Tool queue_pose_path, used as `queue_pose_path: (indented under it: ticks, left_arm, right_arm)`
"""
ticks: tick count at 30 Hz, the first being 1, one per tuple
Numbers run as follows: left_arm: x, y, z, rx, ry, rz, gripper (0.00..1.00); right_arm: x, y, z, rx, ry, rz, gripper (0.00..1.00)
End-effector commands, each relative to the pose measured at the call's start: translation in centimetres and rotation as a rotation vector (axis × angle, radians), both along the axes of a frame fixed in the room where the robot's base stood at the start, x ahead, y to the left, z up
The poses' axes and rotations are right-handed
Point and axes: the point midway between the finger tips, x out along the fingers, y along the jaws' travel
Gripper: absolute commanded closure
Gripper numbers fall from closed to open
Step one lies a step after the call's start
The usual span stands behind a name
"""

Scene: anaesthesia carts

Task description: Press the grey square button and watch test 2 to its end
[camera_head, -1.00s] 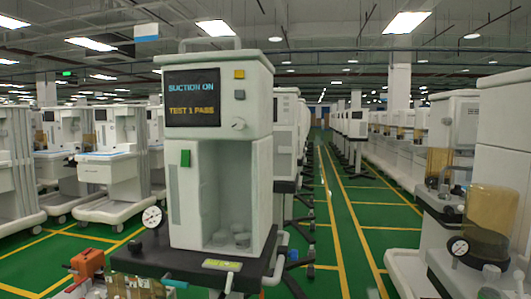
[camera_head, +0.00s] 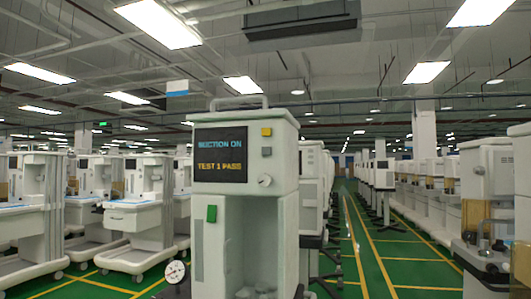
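The anaesthesia cart (camera_head: 246,200) stands upright in front of me, a little left of the middle. Its dark screen (camera_head: 220,155) reads "SUCTION ON" in blue and "TEST 1 PASS" in yellow. The grey square button (camera_head: 267,151) sits right of the screen, just below a yellow square button (camera_head: 266,132). A small white dial (camera_head: 265,181) is lower on the same panel. A green block (camera_head: 211,213) is on the cart's front below the screen. Neither of my grippers shows in this view, and nothing touches the button.
A round gauge (camera_head: 175,272) is at the cart's lower left. More white carts (camera_head: 140,215) stand at the left and in a row at the right. A green aisle (camera_head: 385,255) with yellow lines runs back right of the cart.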

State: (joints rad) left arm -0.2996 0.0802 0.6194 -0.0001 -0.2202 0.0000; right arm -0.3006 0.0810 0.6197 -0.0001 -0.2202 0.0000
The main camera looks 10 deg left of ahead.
Motion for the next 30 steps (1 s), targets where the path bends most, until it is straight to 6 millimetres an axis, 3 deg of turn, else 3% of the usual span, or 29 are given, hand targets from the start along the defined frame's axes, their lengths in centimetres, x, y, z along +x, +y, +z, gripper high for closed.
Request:
queue_pose_path:
  ticks: [1, 6, 30]
  left_arm:
    - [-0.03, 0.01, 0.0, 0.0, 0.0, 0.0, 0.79]
    - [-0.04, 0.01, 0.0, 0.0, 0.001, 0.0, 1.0]
    - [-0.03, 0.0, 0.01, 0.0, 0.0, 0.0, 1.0]
  right_arm:
    - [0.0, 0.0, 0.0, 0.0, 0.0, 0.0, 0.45]
    - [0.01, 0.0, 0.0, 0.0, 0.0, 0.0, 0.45]
    - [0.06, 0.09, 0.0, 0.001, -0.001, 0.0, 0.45]
